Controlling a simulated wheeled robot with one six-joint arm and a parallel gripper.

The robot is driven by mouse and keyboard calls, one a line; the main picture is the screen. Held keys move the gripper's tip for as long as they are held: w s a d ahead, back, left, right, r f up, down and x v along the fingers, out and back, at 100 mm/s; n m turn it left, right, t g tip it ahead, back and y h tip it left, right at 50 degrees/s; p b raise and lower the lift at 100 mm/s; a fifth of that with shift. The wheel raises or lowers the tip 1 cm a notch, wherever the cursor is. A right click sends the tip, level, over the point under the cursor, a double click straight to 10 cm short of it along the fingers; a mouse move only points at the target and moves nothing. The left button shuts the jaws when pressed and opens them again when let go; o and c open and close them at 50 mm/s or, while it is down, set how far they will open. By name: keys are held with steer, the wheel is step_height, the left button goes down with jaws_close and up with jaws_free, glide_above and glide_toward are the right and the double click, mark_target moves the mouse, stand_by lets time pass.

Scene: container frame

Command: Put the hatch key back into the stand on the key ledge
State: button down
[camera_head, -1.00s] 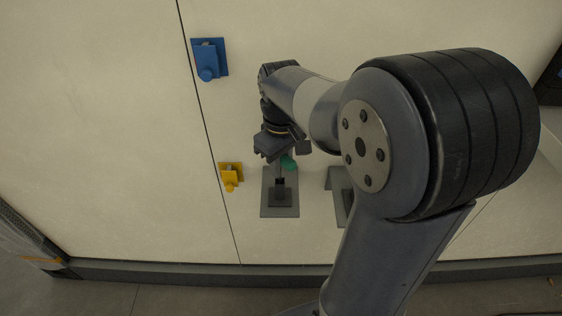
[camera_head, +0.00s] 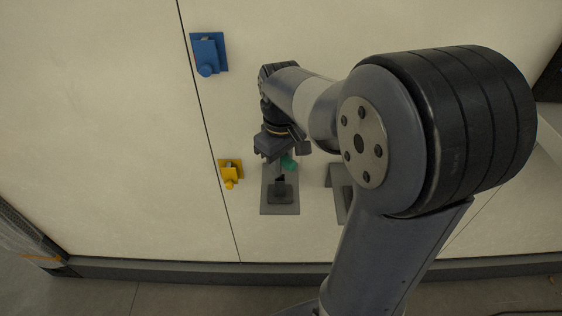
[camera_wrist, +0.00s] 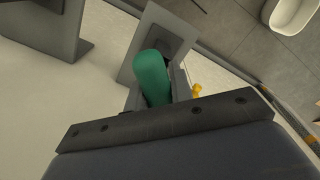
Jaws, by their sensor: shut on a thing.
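The hatch key shows a rounded green handle (camera_head: 289,162) at the jaws of my gripper (camera_head: 281,156). In the wrist view the green handle (camera_wrist: 152,78) lies between my fingers, which are shut on it. A dark grey stand (camera_head: 280,196) sits on a grey plate (camera_head: 280,209), directly below my gripper in the head view. A thin dark part runs between the gripper and the stand. I cannot tell whether the key's lower end touches the stand or is inside it.
A second grey plate (camera_head: 341,190) lies to the right, partly hidden by my arm. A yellow fitting (camera_head: 231,173) is left of the stand, and a blue one (camera_head: 208,53) is farther up. A dark edge strip (camera_head: 200,272) runs along the bottom. Pale surface around is clear.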

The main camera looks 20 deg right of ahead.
steer(key=shift+f+b, duration=0.35)
steer(key=shift+f, duration=0.25)
stand_by(0.3)
steer(key=c, duration=1.2)
jaws_free()
steer(key=shift+o, duration=0.2)
step_height(320, 180, up, 11)
steer(key=shift+f, duration=0.1)
steer(key=shift+p, duration=0.35)
step_height(320, 180, up, 6)
steer(key=p, duration=0.6)
